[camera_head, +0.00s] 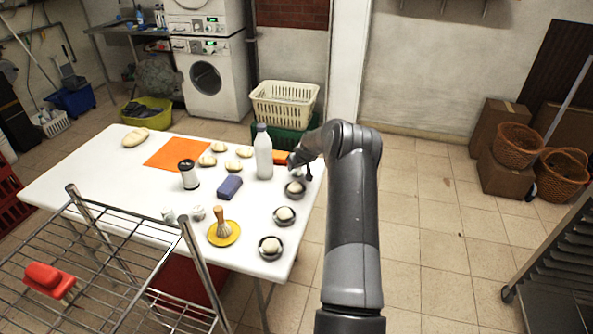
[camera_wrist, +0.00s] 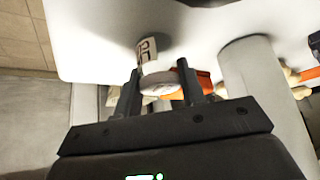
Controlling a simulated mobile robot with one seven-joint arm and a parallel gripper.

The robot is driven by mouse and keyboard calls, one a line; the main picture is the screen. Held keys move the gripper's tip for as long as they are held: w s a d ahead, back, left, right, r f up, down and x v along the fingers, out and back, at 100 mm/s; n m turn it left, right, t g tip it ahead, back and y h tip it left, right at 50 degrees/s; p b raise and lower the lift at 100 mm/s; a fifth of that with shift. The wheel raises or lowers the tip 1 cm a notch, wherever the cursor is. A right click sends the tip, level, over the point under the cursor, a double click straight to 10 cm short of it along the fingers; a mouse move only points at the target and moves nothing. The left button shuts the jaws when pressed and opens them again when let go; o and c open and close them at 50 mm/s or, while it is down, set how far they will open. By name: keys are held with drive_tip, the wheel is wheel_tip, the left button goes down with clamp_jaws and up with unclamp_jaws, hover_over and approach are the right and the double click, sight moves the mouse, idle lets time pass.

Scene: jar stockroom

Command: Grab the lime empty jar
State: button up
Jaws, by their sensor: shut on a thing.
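My gripper (camera_head: 301,168) is at the right edge of the white table (camera_head: 120,189), beyond the row of small dark bowls. In the wrist view my gripper (camera_wrist: 159,78) is shut on a small jar (camera_wrist: 160,83), with one finger on each side. The jar's round pale-grey end faces the camera, and a white label with dark letters shows beyond it. No lime colour shows clearly on it. In the head view the arm and fingers mostly hide the jar, and I cannot tell whether it touches the table.
A tall white bottle (camera_head: 263,157) stands just left of my gripper and also shows in the wrist view (camera_wrist: 266,92). Dark bowls with pale balls (camera_head: 284,215) line the right edge. A blue block (camera_head: 229,187) and dark-banded jar (camera_head: 188,175) stand further left.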

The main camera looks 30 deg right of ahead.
drive_tip(key=shift+c, duration=0.9)
